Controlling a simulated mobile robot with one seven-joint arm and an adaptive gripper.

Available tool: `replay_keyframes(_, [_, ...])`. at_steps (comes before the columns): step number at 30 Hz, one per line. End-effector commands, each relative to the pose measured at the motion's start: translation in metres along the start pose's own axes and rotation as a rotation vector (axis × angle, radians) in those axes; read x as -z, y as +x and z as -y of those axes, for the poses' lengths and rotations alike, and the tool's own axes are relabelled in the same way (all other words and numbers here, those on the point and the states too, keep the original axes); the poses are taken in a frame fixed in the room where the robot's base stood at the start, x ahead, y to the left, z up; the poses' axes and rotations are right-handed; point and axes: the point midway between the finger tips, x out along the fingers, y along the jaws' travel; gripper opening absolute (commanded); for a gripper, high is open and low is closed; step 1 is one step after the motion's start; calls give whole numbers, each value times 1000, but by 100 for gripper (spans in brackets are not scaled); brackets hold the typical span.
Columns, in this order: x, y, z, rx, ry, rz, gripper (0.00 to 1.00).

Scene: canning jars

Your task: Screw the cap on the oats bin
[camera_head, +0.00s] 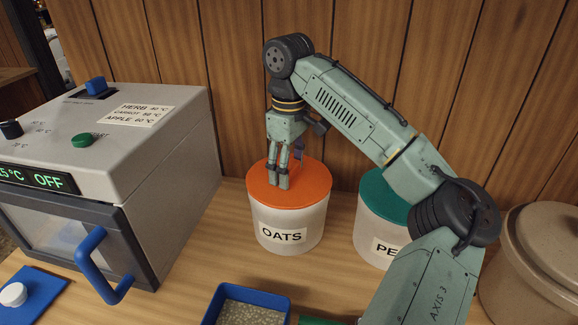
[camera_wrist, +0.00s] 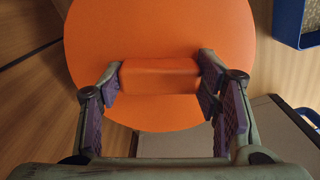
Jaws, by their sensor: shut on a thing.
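The oats bin (camera_head: 287,229) is a white tub labelled OATS, standing on the wooden counter behind the blue tray. Its orange cap (camera_head: 314,184) sits on top of the bin and covers its mouth. In the wrist view the cap (camera_wrist: 160,40) fills the upper middle, with a raised orange grip bar (camera_wrist: 160,76) across it. My gripper (camera_head: 281,182) points down over the cap. Its purple-padded fingers (camera_wrist: 160,78) are shut on the two ends of the grip bar. Whether the cap's thread is engaged cannot be told.
A bin with a green cap (camera_head: 384,202) stands close on the right, partly behind my arm. A grey dryer (camera_head: 170,150) with a blue handle stands left. A blue tray of grains (camera_head: 215,307) lies in front. A beige pot (camera_head: 545,255) is far right.

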Motion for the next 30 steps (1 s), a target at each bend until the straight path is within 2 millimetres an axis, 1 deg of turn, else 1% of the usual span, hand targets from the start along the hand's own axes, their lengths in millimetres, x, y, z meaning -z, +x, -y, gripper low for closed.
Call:
replay_keyframes(3, [0, -1, 0, -2, 45, -1, 19])
replay_keyframes(11, [0, -1, 0, -2, 56, -2, 19])
replay_keyframes(14, [0, -1, 0, -2, 148, -2, 19])
replay_keyframes(18, [0, -2, 0, -2, 334, -2, 19])
replay_keyframes(21, [0, -2, 0, -2, 419, -2, 19])
replay_keyframes(24, [0, -2, 0, -2, 446, -2, 19])
replay_keyframes(30, [0, -2, 0, -2, 445, -3, 19])
